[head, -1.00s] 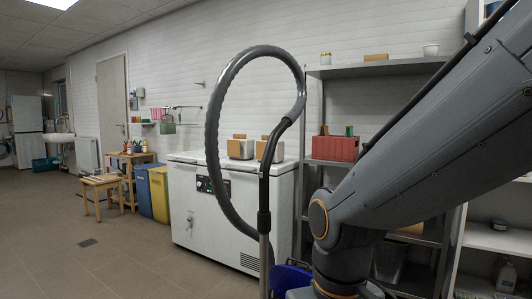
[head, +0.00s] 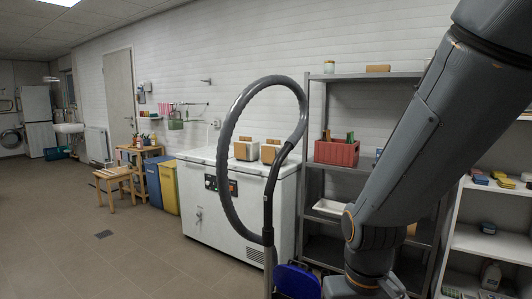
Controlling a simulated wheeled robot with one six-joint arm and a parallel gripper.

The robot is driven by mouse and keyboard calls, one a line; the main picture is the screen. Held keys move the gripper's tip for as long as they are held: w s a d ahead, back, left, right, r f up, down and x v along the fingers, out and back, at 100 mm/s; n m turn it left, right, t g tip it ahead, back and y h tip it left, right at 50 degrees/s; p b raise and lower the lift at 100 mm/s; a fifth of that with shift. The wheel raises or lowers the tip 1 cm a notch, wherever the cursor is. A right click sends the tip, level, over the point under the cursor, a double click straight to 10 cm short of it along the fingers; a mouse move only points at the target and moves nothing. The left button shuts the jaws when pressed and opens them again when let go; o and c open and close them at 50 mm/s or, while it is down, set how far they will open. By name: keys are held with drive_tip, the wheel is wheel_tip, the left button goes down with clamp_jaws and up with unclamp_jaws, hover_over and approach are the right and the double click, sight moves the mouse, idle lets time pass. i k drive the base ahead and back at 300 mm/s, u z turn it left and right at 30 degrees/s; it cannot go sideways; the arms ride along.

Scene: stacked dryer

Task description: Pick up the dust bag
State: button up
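I cannot make out a thing that is surely the dust bag. Two small tan-and-white items, a left one (head: 246,149) and a right one (head: 270,151), stand on top of the white chest freezer (head: 240,210); they are too small to tell what they are. A grey vacuum hose (head: 226,135) loops up in front of the freezer, with a blue vacuum body (head: 297,280) low at the bottom edge. My arm crosses the right side of the head view. My gripper is out of the picture.
A grey metal shelf (head: 312,120) holds a red crate (head: 337,152) and a white tray (head: 330,207). A white shelf (head: 480,240) stands at the right. Yellow (head: 163,190) and blue bins, a wooden stool (head: 116,184) and open tiled floor (head: 100,265) are at the left.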

sight(269, 151)
drive_tip(key=u, duration=0.5)
drive_tip(key=k, duration=0.6)
drive_tip(key=u, duration=0.65)
drive_tip(key=i, duration=3.3)
drive_tip(key=z, duration=0.7)
drive_tip(key=i, duration=1.25)
drive_tip(key=z, duration=0.5)
